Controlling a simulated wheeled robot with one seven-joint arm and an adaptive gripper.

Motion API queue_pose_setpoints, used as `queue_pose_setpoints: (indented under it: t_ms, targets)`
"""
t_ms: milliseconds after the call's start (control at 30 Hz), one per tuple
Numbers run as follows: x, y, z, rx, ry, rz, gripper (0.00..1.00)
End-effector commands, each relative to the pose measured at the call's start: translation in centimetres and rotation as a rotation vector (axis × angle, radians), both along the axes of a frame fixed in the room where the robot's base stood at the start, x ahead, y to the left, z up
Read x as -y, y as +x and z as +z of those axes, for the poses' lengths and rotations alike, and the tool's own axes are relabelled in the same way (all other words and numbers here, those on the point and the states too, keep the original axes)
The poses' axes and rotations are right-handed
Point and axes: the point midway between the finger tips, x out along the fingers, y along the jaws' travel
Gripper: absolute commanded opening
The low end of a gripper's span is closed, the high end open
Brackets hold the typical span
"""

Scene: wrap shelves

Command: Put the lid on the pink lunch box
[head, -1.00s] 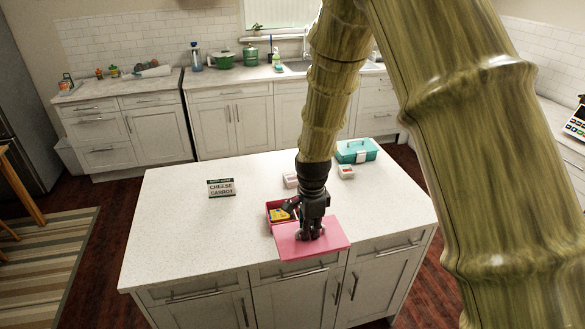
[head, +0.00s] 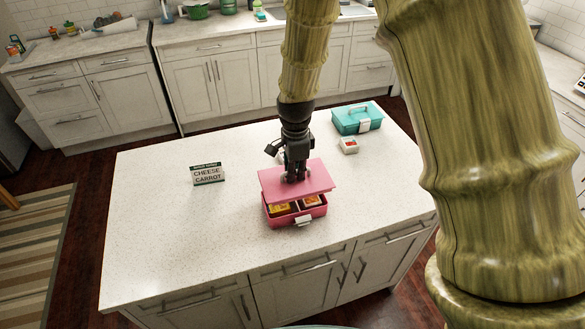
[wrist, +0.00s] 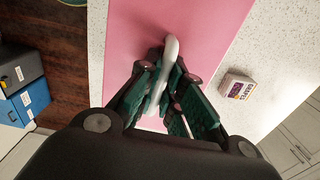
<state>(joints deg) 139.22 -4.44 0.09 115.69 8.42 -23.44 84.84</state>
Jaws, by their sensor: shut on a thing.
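The pink lunch box (head: 283,218) stands on the island with a white latch on its front. Yellow and orange food shows in its front compartments. The flat pink lid (head: 315,178) hangs above the box and covers its back part from view. My gripper (head: 296,179) is shut on the lid's pale handle, which shows between the fingers in the wrist view (wrist: 168,62). The lid (wrist: 125,30) fills the middle of that view. I cannot tell whether the lid touches the box.
A sign reading cheese and carrot (head: 208,174) stands on the island's left.

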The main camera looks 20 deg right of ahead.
Motion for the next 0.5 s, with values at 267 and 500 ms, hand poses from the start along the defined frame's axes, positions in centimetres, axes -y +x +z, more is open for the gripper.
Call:
queue_pose_setpoints:
  t_ms: [267,500]
  targets:
    - [-0.4,0.7,-0.3,-0.002,0.001,0.003,0.0]
    - [-0.5,0.8,-1.8,-0.001,0.001,0.003,0.0]
